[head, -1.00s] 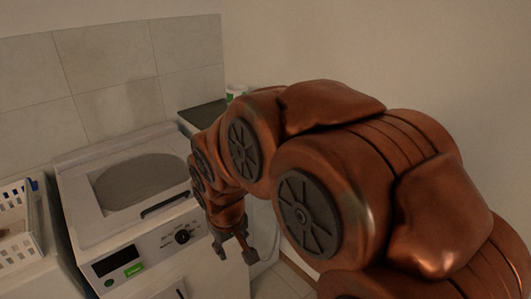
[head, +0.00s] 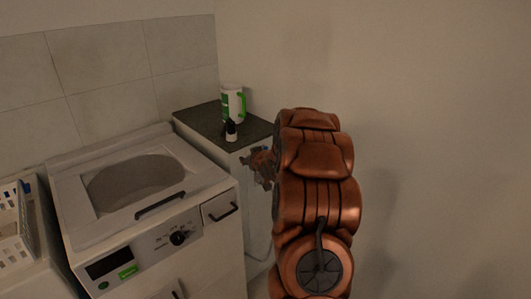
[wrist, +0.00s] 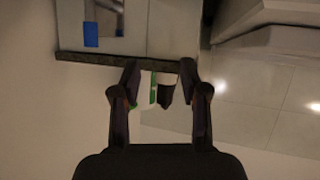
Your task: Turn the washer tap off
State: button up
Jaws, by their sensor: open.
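No washer tap can be made out for certain in either view. The white washing machine (head: 130,190) stands at the left in the head view, with a dark knob (head: 179,238) on its front panel. My gripper (head: 258,166) is right of the washer, in front of the counter cabinet's side. In the wrist view my gripper (wrist: 160,80) is open and empty, its fingers spread either side of the counter's dark edge. A blue patch (wrist: 91,35) shows on the cabinet at the upper left there; I cannot tell what it is.
A dark countertop (head: 195,119) right of the washer holds a white and green jug (head: 230,101) and a small dark bottle with a white label (head: 231,131). A white basket (head: 14,235) is at the far left. The wall at the right is bare.

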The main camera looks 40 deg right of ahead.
jog(key=s+d+f+t, duration=0.2)
jog(key=d+f+t, duration=0.25)
jog(key=d, duration=0.65)
jog(key=shift+t, duration=0.45)
jog(key=shift+p+x, duration=0.85)
jog(key=shift+x, duration=2.65)
jog(key=shift+a+r, duration=0.1)
jog(key=shift+c, duration=0.3)
grip_shut()
